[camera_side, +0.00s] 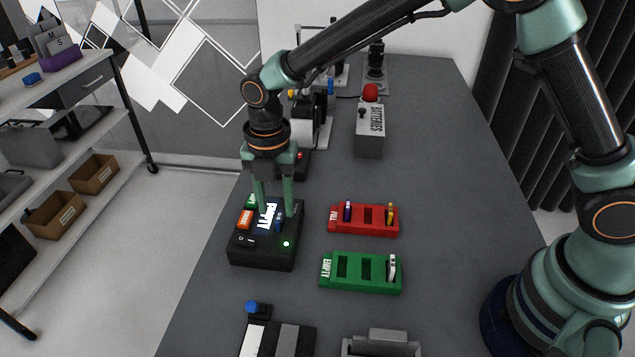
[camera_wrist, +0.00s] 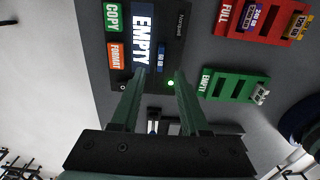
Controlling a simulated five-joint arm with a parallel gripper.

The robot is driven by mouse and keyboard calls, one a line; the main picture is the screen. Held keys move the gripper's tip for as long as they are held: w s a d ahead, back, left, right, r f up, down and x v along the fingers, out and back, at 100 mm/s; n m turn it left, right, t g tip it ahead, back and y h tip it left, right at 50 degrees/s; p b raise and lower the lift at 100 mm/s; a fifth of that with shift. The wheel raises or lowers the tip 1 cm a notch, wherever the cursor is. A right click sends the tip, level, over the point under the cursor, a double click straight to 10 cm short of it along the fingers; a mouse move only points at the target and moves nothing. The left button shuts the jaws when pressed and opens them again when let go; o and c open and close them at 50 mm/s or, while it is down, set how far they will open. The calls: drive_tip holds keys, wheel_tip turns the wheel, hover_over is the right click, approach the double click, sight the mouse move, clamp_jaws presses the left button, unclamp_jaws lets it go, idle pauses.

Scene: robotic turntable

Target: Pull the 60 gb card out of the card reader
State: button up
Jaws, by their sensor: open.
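The card reader (camera_side: 262,252) is a black box with a screen reading EMPTY (camera_side: 268,216), a green COPY button (camera_wrist: 113,16) and an orange FORMAT button (camera_wrist: 115,56). A small blue card (camera_side: 279,223) stands in the reader beside the screen; in the wrist view it shows as a blue top (camera_wrist: 160,60). Its label is too small to read. My gripper (camera_side: 275,212) points down over the reader, empty. In the wrist view its fingertips (camera_wrist: 159,74) are apart, one on each side of the card's line. I cannot tell whether either touches the card.
Right of the reader are a red FULL rack (camera_side: 367,220) with a purple card (camera_side: 347,211) and a yellow card (camera_side: 390,213), and a green EMPTY rack (camera_side: 355,268) with a white card (camera_side: 391,267). A grey BATTERIES box (camera_side: 369,140) stands farther back.

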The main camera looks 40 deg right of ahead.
sight(278, 220)
drive_tip(key=shift+f, duration=1.95)
clamp_jaws()
drive_tip(key=shift+r, duration=0.15)
drive_tip(key=shift+r, duration=2.3)
